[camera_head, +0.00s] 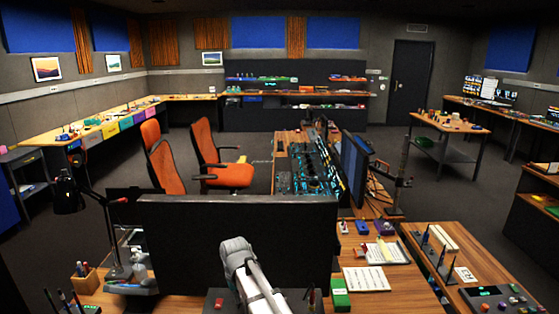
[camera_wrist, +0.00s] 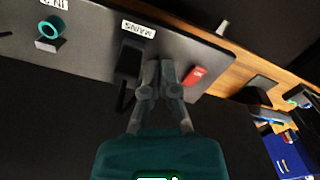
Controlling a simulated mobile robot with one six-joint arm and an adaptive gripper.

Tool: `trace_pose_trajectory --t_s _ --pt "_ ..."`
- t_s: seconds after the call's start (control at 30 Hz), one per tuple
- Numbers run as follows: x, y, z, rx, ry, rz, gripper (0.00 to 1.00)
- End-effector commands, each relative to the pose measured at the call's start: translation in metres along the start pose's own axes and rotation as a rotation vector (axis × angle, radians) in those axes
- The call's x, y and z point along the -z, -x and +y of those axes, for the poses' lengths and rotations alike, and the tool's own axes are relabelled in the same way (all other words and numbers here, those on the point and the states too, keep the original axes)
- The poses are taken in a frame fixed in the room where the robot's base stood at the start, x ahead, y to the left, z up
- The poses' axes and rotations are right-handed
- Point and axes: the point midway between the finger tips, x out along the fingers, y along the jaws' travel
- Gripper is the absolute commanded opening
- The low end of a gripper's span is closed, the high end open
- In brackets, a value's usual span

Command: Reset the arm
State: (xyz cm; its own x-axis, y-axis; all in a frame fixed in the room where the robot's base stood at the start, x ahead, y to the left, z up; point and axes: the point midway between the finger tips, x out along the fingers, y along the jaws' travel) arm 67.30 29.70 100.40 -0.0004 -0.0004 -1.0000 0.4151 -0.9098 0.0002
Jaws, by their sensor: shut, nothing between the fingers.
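My gripper (camera_wrist: 160,68) shows in the wrist view with its two grey fingers together and nothing between them. Its tips are over a grey panel (camera_wrist: 90,35), beside a black slot-like part (camera_wrist: 131,60) under a label reading MAINS (camera_wrist: 138,30). Whether the tips touch the panel I cannot tell. A red part (camera_wrist: 195,75) with white marking is just right of the fingers. In the head view my white and grey arm reaches up from the bottom middle, in front of a large dark monitor (camera_head: 235,235); the fingertips cannot be made out there.
A wooden desk edge (camera_wrist: 235,75) runs behind the panel. In the head view, a desk lamp (camera_head: 68,195) stands left, papers (camera_head: 366,279) and a green box (camera_head: 340,294) lie right, and orange chairs (camera_head: 215,155) stand beyond.

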Motion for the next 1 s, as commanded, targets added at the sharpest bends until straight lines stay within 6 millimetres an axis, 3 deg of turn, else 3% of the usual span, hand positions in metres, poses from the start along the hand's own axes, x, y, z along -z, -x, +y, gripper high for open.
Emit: trace_pose_trajectory --t_s 0.4,0.6,0.8,1.0 --pt "-0.097 0.000 0.112 0.000 -0.177 0.000 0.00" --pt "-0.151 0.000 0.157 -0.001 -0.270 -0.001 0.00" --pt "-0.204 0.000 0.191 -0.001 -0.357 -0.001 0.00" --pt "-0.238 0.000 0.209 -0.001 -0.413 -0.001 0.00"
